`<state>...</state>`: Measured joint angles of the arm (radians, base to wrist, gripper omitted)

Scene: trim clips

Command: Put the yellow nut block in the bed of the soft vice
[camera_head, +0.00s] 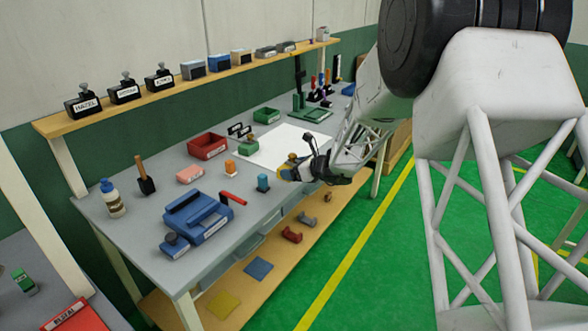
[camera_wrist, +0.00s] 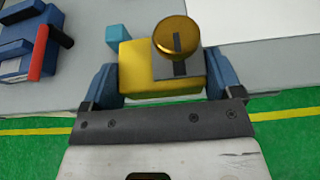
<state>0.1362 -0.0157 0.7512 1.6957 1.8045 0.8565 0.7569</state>
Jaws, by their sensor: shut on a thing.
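The yellow nut block (camera_wrist: 135,72) is between the fingers of my gripper (camera_wrist: 157,80) in the wrist view. A round brass knob (camera_wrist: 176,38) with a dark slot sits on a grey part on its top. In the head view my gripper (camera_head: 308,170) is over the front edge of the bench, and a bit of the yellow block (camera_head: 284,173) shows at its left. A blue vice-like body (camera_head: 196,217) with a red handle (camera_head: 232,198) stands on the bench, left of and apart from my gripper. It is partly seen in the wrist view (camera_wrist: 14,68). I cannot see clearly inside its bed.
A teal block (camera_head: 263,184) stands between the vice and my gripper. An orange block (camera_head: 230,167), a pink block (camera_head: 190,174) and a red bin (camera_head: 207,146) are behind. A white sheet (camera_head: 272,152) is clear in part. A lower shelf (camera_head: 272,249) runs below the bench.

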